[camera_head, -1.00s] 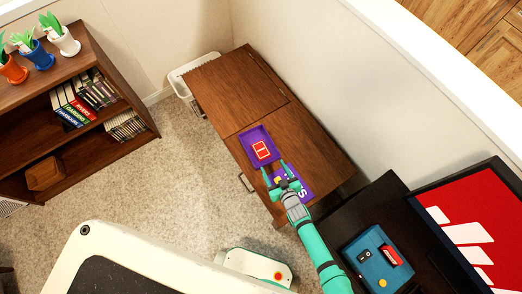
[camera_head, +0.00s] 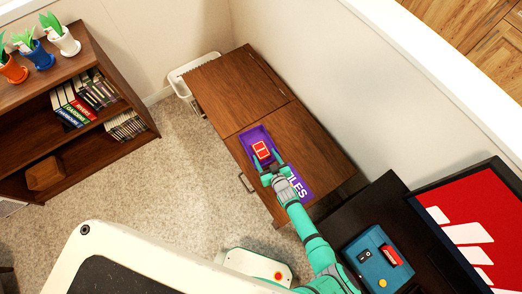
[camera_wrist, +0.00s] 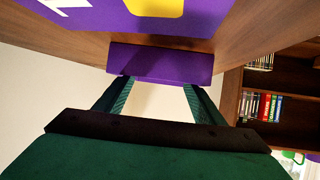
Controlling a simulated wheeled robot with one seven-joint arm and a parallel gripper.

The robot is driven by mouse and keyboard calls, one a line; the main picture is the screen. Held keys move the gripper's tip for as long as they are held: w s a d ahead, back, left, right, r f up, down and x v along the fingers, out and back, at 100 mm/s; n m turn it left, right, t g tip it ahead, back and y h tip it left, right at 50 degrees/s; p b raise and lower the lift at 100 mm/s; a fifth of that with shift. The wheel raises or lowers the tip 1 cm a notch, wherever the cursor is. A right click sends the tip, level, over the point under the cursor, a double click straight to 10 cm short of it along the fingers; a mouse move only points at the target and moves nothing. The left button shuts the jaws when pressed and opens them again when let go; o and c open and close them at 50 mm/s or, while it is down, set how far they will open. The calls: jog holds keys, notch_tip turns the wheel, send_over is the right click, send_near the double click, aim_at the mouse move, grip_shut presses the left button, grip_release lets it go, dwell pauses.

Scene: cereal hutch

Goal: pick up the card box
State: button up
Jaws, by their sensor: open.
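In the wrist view a purple wall, seemingly the box's (camera_wrist: 160,62), is just beyond the open fingertips (camera_wrist: 157,82). Whether the fingers touch it, I cannot tell. My gripper hides part of the box's near end.
A purple sheet with white letters (camera_head: 299,188) lies beside my gripper on the cabinet top (camera_head: 315,150). The far half of the cabinet top (camera_head: 235,85) is clear. A wall borders its right side. A dark stand with a blue device (camera_head: 377,262) is at the lower right.

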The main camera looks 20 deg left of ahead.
aim_at(262, 151)
jog(key=shift+x, duration=1.9)
jog(key=shift+c, duration=0.4)
jog(key=c, duration=0.8)
